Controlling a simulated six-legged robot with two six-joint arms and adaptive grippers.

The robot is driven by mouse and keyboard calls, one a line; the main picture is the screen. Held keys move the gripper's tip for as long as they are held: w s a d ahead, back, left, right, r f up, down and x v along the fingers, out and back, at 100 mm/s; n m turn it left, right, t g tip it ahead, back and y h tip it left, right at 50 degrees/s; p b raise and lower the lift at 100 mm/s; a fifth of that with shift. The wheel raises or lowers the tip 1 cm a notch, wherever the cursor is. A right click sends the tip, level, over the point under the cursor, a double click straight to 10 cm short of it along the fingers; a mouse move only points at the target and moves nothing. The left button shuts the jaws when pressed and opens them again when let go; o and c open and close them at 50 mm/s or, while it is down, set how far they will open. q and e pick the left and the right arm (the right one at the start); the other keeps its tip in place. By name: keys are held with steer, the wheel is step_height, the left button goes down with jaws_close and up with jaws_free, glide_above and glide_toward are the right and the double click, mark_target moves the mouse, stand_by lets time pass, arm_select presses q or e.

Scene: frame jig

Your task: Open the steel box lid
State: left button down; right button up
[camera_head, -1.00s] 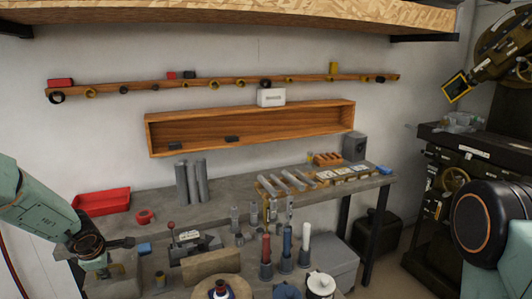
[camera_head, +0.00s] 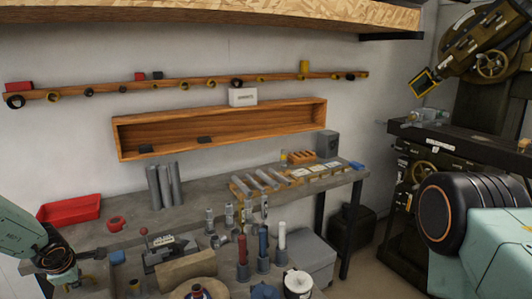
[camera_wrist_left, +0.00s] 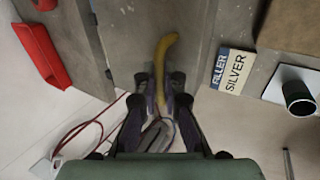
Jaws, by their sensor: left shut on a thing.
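A light grey box (camera_head: 310,257) with a flat, closed-looking top stands low at the right end of the bench. A smaller grey box (camera_head: 328,143) stands upright at the back right of the bench. I cannot tell from the frames which one is the steel box. My left gripper (camera_head: 70,283) is at the front left of the bench, far from both boxes. In the left wrist view its fingers (camera_wrist_left: 161,88) are shut on the end of a curved yellow piece (camera_wrist_left: 167,47). My right gripper is outside the view; only its arm shows.
A red tray (camera_head: 70,210) and a red ring (camera_head: 116,224) lie near the left gripper. Several upright cylinders and tools crowd the middle of the bench. A wooden shelf (camera_head: 220,128) hangs behind. A dark machine (camera_head: 460,140) stands at the right.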

arm_select(q)
steer(key=shift+d, duration=0.1)
steer(key=shift+w+r+p, duration=0.2)
steer(key=shift+r+p, duration=0.4)
steer(key=shift+w+r+p, duration=0.2)
steer(key=shift+r+p, duration=0.35)
steer(key=shift+r, duration=0.05)
steer(key=shift+w+a+r, duration=0.1)
steer(key=shift+w+a, duration=0.05)
steer(key=shift+a, duration=0.15)
steer(key=shift+w+a+r, duration=0.2)
steer(key=shift+w+r, duration=0.15)
steer(key=shift+r, duration=0.15)
steer(key=shift+w+a+r+b, duration=0.1)
steer(key=shift+w+r+b, duration=0.25)
steer(key=shift+r, duration=0.2)
